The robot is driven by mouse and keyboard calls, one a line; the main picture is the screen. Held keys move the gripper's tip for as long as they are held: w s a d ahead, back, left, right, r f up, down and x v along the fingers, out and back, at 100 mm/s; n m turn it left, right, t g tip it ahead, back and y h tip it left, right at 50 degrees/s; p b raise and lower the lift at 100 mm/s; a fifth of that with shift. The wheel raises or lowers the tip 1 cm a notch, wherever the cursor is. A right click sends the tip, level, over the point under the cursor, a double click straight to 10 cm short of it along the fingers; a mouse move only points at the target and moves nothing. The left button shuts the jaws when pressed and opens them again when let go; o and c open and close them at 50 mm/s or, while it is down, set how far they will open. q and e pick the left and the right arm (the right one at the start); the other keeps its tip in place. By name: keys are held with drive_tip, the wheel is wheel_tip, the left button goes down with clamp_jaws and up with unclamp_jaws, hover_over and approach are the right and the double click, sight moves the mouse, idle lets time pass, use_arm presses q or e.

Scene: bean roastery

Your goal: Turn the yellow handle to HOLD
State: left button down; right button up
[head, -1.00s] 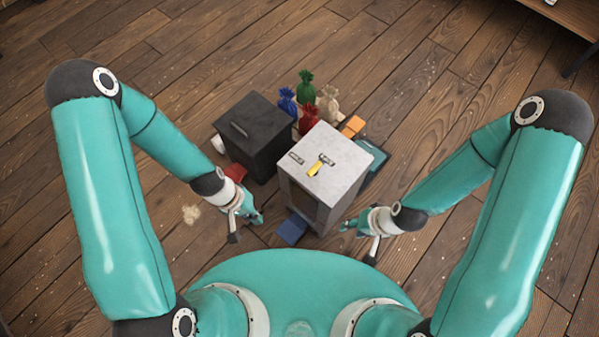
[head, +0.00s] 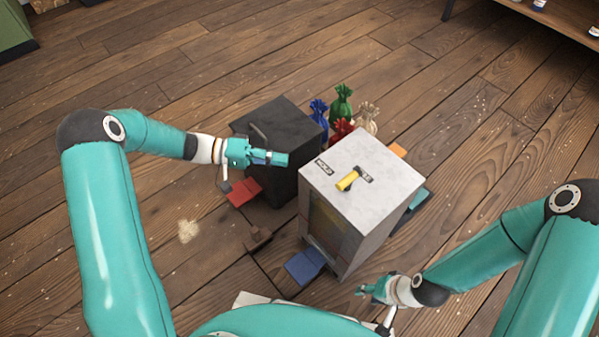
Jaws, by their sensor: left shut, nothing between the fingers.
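The yellow handle (head: 348,180) sits on the top of the light grey box (head: 372,153). It lies at a slant, between two dark labels. The left label (head: 324,167) seems to read HOLD; the right label (head: 365,174) is too small to read surely. My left gripper (head: 284,159) is shut and empty, pointing right in front of the dark box, to the left of the grey box and apart from the handle in the picture. My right gripper (head: 364,291) is low at the grey box's front right; its fingers are too small to tell whether they are open.
A dark box (head: 290,125) with a handle on top stands left of the grey box. A blue tray (head: 305,266) and a red tray (head: 243,191) lie in front.

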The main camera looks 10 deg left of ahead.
use_arm(q)
drive_tip(key=b, duration=0.2)
approach(348, 184)
drive_tip(key=w, duration=0.1)
drive_tip(key=w+d, duration=0.1)
drive_tip(key=w, duration=0.1)
drive_tip(key=w+d+f, duration=0.1)
drive_tip(key=shift+w, duration=0.2)
drive_tip(key=shift+s+d+f, duration=0.15)
drive_tip(key=shift+s+d, duration=0.55)
drive_tip(key=shift+d, duration=0.05)
drive_tip(key=shift+s+d, duration=0.35)
drive_tip(key=shift+d, duration=0.15)
